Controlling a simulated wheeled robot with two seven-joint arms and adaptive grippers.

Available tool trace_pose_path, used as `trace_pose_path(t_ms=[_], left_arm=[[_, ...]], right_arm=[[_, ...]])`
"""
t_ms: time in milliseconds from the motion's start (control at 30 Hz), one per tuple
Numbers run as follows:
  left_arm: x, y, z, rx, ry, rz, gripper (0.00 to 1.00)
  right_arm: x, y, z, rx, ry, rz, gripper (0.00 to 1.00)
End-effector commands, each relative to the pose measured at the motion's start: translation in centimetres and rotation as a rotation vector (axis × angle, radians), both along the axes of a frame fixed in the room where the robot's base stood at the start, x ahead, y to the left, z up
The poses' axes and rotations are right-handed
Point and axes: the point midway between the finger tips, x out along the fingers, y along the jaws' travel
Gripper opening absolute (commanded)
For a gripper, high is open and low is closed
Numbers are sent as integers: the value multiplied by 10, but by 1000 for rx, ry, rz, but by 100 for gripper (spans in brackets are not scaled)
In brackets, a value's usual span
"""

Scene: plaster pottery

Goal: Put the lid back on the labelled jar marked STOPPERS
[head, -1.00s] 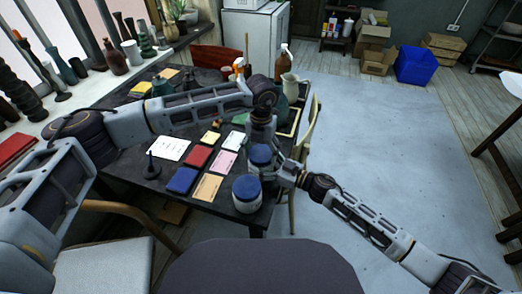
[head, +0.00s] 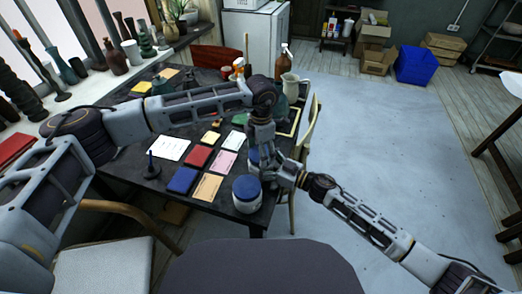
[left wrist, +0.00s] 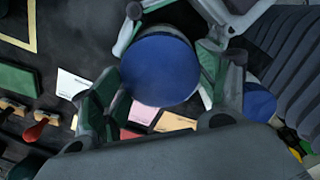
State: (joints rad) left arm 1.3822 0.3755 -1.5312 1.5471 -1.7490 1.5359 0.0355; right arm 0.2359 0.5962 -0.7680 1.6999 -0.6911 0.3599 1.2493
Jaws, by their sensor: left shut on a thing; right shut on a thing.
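A jar with a round blue lid (head: 253,157) is largely hidden behind both grippers in the head view. My left gripper (head: 264,160) reaches down from above and is shut on the blue lid. In the left wrist view the lid (left wrist: 160,68) fills the space between its fingers. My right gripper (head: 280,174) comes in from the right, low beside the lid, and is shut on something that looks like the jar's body. Whether the lid sits fully on the jar is hidden. No STOPPERS label can be read.
A second white jar with a blue lid (head: 247,190) stands close by at the table's front corner. Coloured cards, including a red one (head: 197,157) and a blue one (head: 182,180), lie to the left. A cream pitcher (head: 290,87) and brown spray bottle (head: 284,62) stand behind.

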Motion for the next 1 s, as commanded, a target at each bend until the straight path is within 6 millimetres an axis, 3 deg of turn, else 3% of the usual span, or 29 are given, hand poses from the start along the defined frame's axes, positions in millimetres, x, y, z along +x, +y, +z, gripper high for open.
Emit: trace_pose_path(t_ms=[1000], left_arm=[[1, 0, 1, 1, -2, -819, 58]], right_arm=[[0, 0, -1, -2, 0, 0, 11]])
